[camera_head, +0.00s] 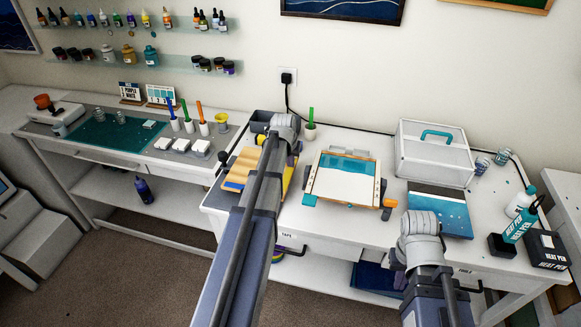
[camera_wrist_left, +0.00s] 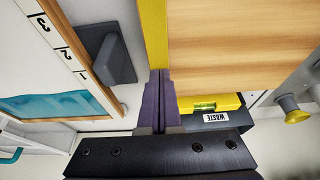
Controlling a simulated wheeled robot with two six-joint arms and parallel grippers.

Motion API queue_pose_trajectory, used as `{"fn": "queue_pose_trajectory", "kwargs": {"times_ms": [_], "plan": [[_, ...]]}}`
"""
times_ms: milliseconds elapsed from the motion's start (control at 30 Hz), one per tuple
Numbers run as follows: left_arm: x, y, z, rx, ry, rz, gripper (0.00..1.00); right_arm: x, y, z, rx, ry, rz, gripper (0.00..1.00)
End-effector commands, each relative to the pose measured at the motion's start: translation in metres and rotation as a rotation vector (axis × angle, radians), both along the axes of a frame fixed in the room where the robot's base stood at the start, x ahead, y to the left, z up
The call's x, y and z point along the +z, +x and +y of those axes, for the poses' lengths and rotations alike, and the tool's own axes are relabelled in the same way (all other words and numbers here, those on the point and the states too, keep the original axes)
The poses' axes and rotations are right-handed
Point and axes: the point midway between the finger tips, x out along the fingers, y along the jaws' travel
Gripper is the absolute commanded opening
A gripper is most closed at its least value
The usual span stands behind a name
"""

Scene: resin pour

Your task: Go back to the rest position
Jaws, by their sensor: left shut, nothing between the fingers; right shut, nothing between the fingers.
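My left gripper (camera_wrist_left: 163,105) is shut and empty in the left wrist view, its purple fingers together beside a yellow strip (camera_wrist_left: 155,35) and a wooden board (camera_wrist_left: 230,45). In the head view, my left arm reaches up the middle to the wooden board (camera_head: 243,165), and its wrist hides the fingers. My right gripper (camera_head: 420,235) is at the table's front edge, below the blue panel; the wrist end shows, the fingers are hidden, and nothing is seen held there.
A framed teal piece (camera_head: 345,180) lies between the arms. A white case (camera_head: 434,153), a blue panel (camera_head: 440,211) and a teal bottle (camera_head: 521,223) are at the right. A spirit level (camera_wrist_left: 208,103) and a waste box (camera_wrist_left: 217,118) are close to the left fingers.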

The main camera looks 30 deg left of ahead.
Motion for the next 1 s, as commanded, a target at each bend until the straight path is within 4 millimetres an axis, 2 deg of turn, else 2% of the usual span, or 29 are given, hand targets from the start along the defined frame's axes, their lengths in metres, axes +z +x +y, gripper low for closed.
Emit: {"fn": "queue_pose_trajectory", "kwargs": {"times_ms": [300,733,1000], "plan": [[0.002,0.017,0.004,0.000,0.001,-0.003,0.00,0.001,0.000,0.000,0.000,0.000,0.000,0.00],[0.002,0.017,0.004,0.000,0.000,-0.001,0.00,0.002,0.000,0.000,0.000,0.000,0.000,0.00],[0.021,0.017,0.004,0.000,0.000,-0.001,0.00,0.021,0.000,0.000,0.000,0.000,0.000,0.00]]}}
